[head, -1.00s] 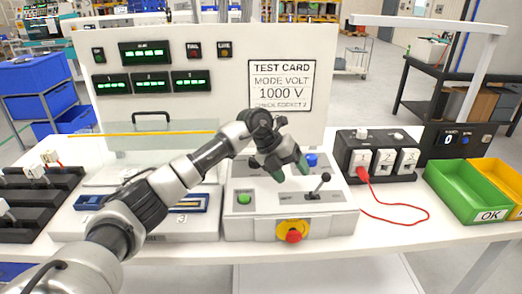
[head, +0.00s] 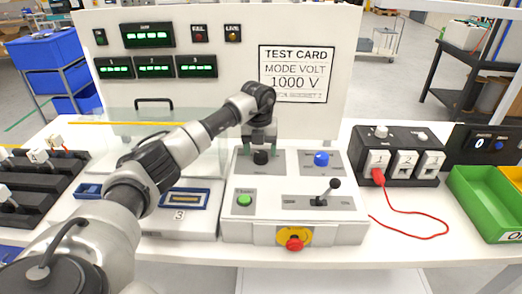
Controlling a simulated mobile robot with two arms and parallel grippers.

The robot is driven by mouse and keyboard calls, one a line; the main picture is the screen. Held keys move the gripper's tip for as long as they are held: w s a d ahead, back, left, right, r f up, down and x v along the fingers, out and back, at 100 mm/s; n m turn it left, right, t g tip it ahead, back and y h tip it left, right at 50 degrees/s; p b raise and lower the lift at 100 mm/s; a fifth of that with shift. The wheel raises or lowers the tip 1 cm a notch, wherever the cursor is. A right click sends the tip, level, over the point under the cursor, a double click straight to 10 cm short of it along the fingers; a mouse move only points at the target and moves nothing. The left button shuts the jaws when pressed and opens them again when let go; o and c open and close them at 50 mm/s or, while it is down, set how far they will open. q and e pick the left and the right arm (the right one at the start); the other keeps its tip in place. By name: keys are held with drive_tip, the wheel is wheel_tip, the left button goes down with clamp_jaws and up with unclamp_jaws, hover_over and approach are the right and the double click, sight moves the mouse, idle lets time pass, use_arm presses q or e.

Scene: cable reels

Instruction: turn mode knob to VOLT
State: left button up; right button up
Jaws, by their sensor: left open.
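The white control box (head: 340,232) stands on the bench with a black knob (head: 261,157) at its back left, in a grey label field. The printing around the knob is too small to read. My left gripper (head: 261,146) points down right over this knob and is open. Its fingers partly hide the knob's top, and I cannot tell whether they touch it. The test card (head: 296,74) on the panel reads MODE VOLT, 1000 V. My right gripper is not in view.
A blue knob (head: 321,159), a black lever (head: 330,190), a green button (head: 245,200) and a red emergency knob (head: 295,243) are on the same box. A socket block (head: 395,150) with a red cable (head: 432,217) and a green bin (head: 487,205) stand to the right.

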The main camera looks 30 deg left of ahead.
use_arm(q)
drive_tip(key=shift+s+f, duration=0.1)
drive_tip(key=shift+f, duration=0.55)
drive_tip(key=shift+c, duration=0.9)
drive_tip(key=c, duration=0.7)
drive_tip(key=shift+c, duration=0.2)
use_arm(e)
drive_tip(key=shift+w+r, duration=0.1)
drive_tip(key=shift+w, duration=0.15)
